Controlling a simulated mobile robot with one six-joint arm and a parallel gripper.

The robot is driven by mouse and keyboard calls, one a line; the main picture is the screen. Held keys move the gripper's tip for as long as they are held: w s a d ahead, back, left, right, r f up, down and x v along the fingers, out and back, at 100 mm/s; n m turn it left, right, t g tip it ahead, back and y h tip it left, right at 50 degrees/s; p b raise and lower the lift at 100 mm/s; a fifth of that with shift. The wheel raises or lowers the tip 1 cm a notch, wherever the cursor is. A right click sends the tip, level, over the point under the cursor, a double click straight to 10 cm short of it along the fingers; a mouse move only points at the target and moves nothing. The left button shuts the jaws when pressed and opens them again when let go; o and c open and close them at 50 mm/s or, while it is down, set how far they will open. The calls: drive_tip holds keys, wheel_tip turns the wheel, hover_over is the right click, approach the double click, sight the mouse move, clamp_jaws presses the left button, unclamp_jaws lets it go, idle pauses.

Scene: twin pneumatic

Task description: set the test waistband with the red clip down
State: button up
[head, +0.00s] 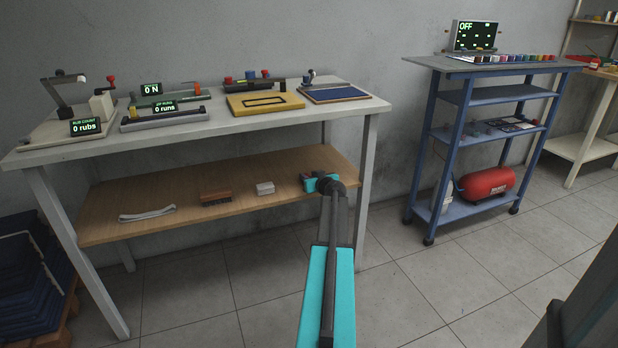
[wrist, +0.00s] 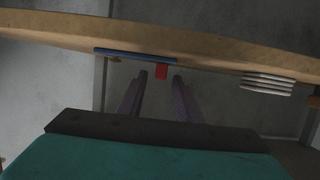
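In the wrist view, a small red clip (wrist: 161,71) sits at a long thin blue strip (wrist: 125,54), which looks like the waistband and lies along the wooden shelf. My gripper (wrist: 159,75) has its two fingers apart, with the red clip between them. Gaps show on both sides of the clip. In the head view, my gripper (head: 309,183) is at the right end of the lower shelf. A bit of red shows there, but my wrist hides most of the waistband.
The wooden lower shelf (head: 235,180) also holds a white block (head: 265,188), a brown brush (head: 216,198) and a white band (head: 147,213). The white bench top (head: 215,125) above carries several test rigs. A blue trolley (head: 487,95) stands to the right, with clear floor between.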

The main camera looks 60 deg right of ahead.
drive_tip(key=v, duration=1.2)
drive_tip(key=shift+p, duration=0.4)
idle(0.6)
drive_tip(key=w+a+f+n+g+y, duration=0.1)
drive_tip(key=w+a+f+y, duration=0.3)
drive_tip(key=a+f, duration=0.55)
drive_tip(key=w+a+f+n+g+y, duration=0.15)
drive_tip(key=w+a+f, duration=0.45)
drive_tip(key=a, duration=0.6)
drive_tip(key=w+a+f+y, duration=0.3)
drive_tip(key=w+a+f, duration=0.2)
drive_tip(key=a+f, duration=0.4)
drive_tip(key=s+a+f+n+g+y, duration=0.1)
drive_tip(key=s+a+f+g+y, duration=0.1)
drive_tip(key=a+f, duration=0.65)
drive_tip(key=s+a+f+n+g+y, duration=0.1)
drive_tip(key=s+a+f+g, duration=0.15)
drive_tip(key=a, duration=1.15)
drive_tip(key=s+a+f+n+g, duration=0.1)
drive_tip(key=s+a+f+g, duration=0.2)
drive_tip(key=s+a+f, duration=0.35)
drive_tip(key=s+a+f+n+g, duration=0.1)
drive_tip(key=s+a+f+g, duration=0.2)
drive_tip(key=s+a, duration=0.65)
drive_tip(key=s+a+f+g+h, duration=0.2)
drive_tip(key=s+a+g, duration=0.1)
drive_tip(key=s, duration=0.7)
drive_tip(key=shift+a+n+h, duration=0.35)
